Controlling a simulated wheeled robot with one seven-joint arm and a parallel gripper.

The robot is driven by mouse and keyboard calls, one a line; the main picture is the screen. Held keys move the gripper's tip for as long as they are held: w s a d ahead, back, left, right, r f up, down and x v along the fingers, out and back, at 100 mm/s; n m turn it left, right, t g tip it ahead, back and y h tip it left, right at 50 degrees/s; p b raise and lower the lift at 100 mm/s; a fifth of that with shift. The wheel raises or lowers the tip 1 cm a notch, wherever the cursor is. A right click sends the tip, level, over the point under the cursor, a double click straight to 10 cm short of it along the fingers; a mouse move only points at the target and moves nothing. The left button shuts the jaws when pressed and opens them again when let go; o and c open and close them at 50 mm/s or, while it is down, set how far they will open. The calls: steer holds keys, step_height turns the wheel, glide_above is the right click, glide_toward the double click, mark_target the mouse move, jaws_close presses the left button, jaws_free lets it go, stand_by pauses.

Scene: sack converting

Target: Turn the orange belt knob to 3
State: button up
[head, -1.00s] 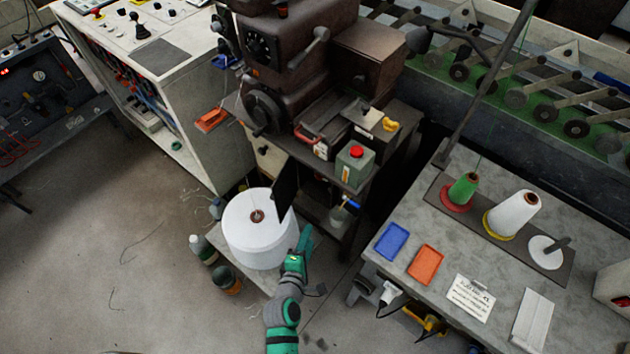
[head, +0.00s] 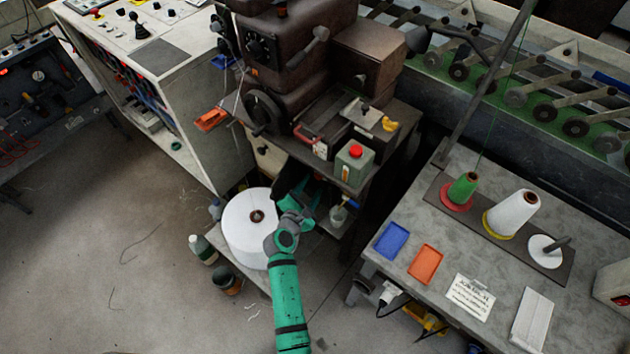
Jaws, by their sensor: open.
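I cannot pick out an orange belt knob with a readable scale from this view. The brown sewing machine (head: 287,55) stands at the top centre, with a black dial on its left face and a dark handwheel (head: 262,112) below. A tiny orange spot (head: 254,72) shows under the dial, too small to read.
A large white roll (head: 245,230) sits left of my arm, with bottles beside it. A green box with a red button (head: 355,152) stands on the machine table. An orange tray (head: 211,119) is at left. The grey workbench (head: 400,275) is at right.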

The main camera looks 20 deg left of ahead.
mark_target(318, 179)
steer(key=shift+x, duration=1.95)
steer(key=shift+c, duration=0.3)
steer(key=c, duration=1)
steer(key=shift+o, duration=0.2)
steer(key=shift+m, duration=0.3)
steer(key=shift+d+f+m+t+y, duration=0.15)
steer(key=shift+m+t+y, duration=0.35)
steer(key=shift+m, duration=0.5)
steer(key=shift+a+f+m+t+y, duration=0.15)
steer(key=shift+m+t+y, duration=0.35)
steer(key=shift+m, duration=0.5)
steer(key=shift+d+f+m+t, duration=0.15)
steer(key=shift+m+t, duration=0.45)
steer(key=shift+m, duration=0.6)
steer(key=shift+f+m+t, duration=0.15)
steer(key=shift+m+t, duration=0.45)
steer(key=shift+m, duration=1.1)
